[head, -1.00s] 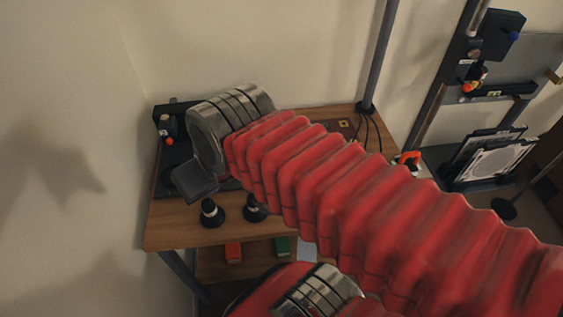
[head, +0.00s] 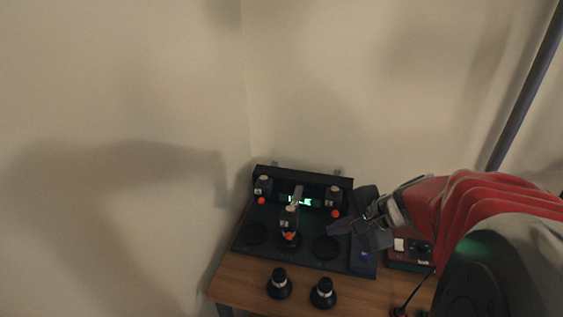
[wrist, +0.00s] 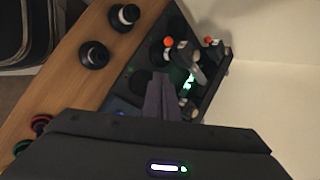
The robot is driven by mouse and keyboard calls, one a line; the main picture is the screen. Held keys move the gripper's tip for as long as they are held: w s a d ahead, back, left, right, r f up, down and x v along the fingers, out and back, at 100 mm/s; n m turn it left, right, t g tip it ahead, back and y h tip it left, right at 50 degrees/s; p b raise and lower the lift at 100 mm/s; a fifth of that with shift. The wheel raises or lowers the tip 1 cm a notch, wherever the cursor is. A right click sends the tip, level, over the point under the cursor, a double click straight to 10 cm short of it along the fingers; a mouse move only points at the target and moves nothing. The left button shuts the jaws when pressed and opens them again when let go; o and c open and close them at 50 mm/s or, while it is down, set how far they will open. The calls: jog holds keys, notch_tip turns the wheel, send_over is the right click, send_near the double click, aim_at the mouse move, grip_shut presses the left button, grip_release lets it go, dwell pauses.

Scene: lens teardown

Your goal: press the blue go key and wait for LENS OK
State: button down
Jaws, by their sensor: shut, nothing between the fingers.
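The black test station (head: 270,222) sits on the wooden bench. A small display (head: 299,200) on its back panel is lit green; its text is too small to read. It also glows in the wrist view (wrist: 188,84). The blue go key (head: 365,256) is on the station's right side, and a dim blue patch shows left of my fingers in the wrist view (wrist: 121,106).
Several clamps with orange tips stand on the station; one (head: 289,224) is at the middle over a black part. Two black lens pieces (head: 279,283) (head: 323,293) stand on the bench (head: 240,283) in front. A red box (head: 410,249) is at the right.

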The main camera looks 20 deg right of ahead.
aim_at(364, 255)
jog(key=d+f+m+t+h, duration=0.1)
jog(key=d+f+m+t, duration=0.1)
jog(key=d+m, duration=0.5)
jog(key=d+f, duration=0.1)
jog(key=d, duration=0.4)
jog(key=shift+s+d+f+m+h, duration=0.15)
jog(key=shift+s+f+m+h, duration=0.15)
jog(key=shift+s, duration=0.1)
jog(key=shift+f, duration=4.35)
jog(key=shift+f, duration=0.8)
jog(key=shift+r, duration=0.85)
